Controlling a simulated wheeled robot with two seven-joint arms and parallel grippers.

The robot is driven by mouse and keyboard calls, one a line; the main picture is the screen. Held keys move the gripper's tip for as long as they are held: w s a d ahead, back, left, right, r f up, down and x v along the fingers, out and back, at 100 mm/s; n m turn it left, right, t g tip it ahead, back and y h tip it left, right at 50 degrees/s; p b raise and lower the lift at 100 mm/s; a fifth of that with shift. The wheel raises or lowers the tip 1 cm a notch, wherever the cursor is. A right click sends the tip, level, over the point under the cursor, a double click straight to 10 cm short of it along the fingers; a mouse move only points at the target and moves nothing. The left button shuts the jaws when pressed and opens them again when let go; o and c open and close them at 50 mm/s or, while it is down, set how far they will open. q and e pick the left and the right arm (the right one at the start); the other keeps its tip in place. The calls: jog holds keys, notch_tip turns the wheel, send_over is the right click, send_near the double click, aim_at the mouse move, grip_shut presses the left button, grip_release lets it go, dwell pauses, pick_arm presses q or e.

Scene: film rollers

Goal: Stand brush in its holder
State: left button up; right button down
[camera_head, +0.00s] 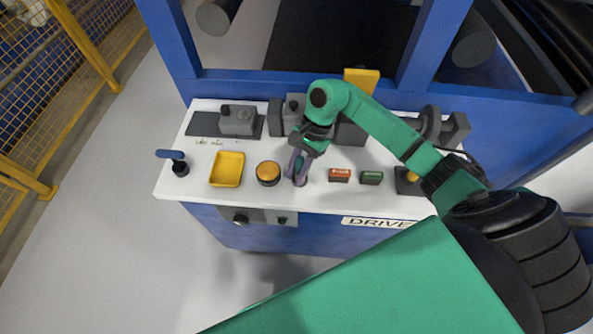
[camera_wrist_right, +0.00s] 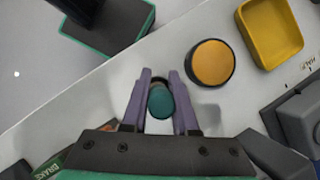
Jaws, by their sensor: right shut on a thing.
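My right gripper (camera_head: 299,179) points down at the white bench top, just right of the round orange button. In the right wrist view, its two purple fingers (camera_wrist_right: 160,92) are shut on a small teal, round-ended piece (camera_wrist_right: 161,104), which looks like the brush handle seen end-on. The rest of the brush is hidden below it and by the fingers. A dark rim shows just beyond the teal end, and I cannot tell whether it is the holder or part of the brush. My left gripper is not in view.
The orange button (camera_head: 268,173) and yellow tray (camera_head: 227,169) are left of the gripper. A blue-handled piece on a black base (camera_head: 180,166) stands near the bench's left edge. Red (camera_head: 339,175) and green (camera_head: 371,178) blocks are to the right. Grey boxes (camera_head: 237,121) line the back.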

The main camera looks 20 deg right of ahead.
aim_at(297, 158)
jog(key=shift+f+b, duration=0.15)
jog(key=shift+b, duration=0.8)
dwell(0.5)
jog(key=c, duration=0.6)
grip_release()
jog(key=o, duration=0.4)
jog(key=shift+r+p, duration=1.55)
jog(key=shift+r, duration=2)
